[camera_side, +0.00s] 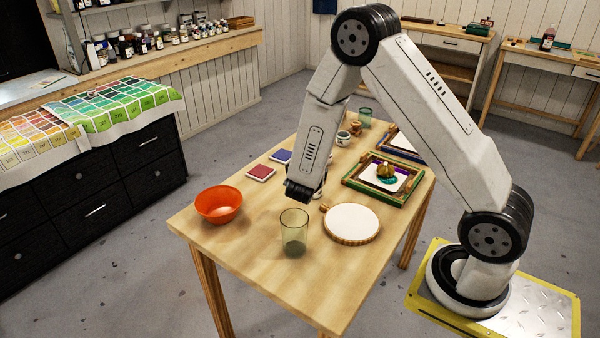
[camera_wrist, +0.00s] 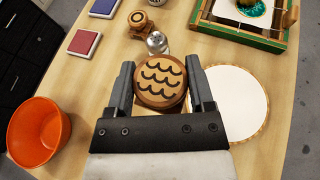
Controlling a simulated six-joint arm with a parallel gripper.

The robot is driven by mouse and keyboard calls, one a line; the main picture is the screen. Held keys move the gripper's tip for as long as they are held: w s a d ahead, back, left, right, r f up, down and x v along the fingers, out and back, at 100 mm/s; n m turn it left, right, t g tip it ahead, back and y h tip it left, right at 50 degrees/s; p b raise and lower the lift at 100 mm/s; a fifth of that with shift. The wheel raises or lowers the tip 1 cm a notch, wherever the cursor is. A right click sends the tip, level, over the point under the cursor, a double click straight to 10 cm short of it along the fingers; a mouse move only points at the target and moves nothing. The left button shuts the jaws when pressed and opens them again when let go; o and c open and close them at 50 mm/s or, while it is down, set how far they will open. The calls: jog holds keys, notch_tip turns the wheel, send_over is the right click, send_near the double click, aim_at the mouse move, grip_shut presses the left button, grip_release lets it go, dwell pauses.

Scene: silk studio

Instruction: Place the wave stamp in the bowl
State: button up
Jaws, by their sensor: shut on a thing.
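The wave stamp (camera_wrist: 160,82) is a round wooden piece with dark wavy lines on its face. In the wrist view it sits between the fingers of my gripper (camera_wrist: 160,70), which is shut on it. In the side view my gripper (camera_side: 302,190) hangs above the table, right of the orange bowl, and the stamp is mostly hidden there. The orange bowl (camera_side: 218,205) stands at the table's left side and looks empty. It also shows at the left of the wrist view (camera_wrist: 38,133), apart from my gripper.
A greenish glass (camera_side: 294,232) stands right of the bowl, near my gripper. A round white-topped disc (camera_side: 352,223) lies further right. Red (camera_side: 261,172) and blue (camera_side: 281,156) pads lie behind the bowl. Another stamp (camera_wrist: 138,20) and a green-edged frame (camera_side: 372,199) are farther back.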

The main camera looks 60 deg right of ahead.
jog(key=w+a+r+n+t+y, duration=0.1)
jog(key=w+a+r+n+t, duration=0.1)
jog(key=a, duration=0.5)
jog(key=w+a+r+n+t+y, duration=0.2)
jog(key=w+a+r, duration=0.2)
jog(key=a, duration=0.4)
jog(key=shift+w+r, duration=0.15)
jog(key=shift+w, duration=0.2)
jog(key=w+f, duration=0.9)
jog(key=w, duration=0.4)
jog(key=shift+w+d+f, duration=0.15)
jog(key=shift+w+d, duration=0.05)
jog(key=shift+d, duration=0.15)
jog(key=shift+w+f, duration=0.15)
jog(key=shift+f, duration=0.8)
jog(key=shift+w+f, duration=0.1)
jog(key=shift+f, duration=0.8)
jog(key=shift+f, duration=0.4)
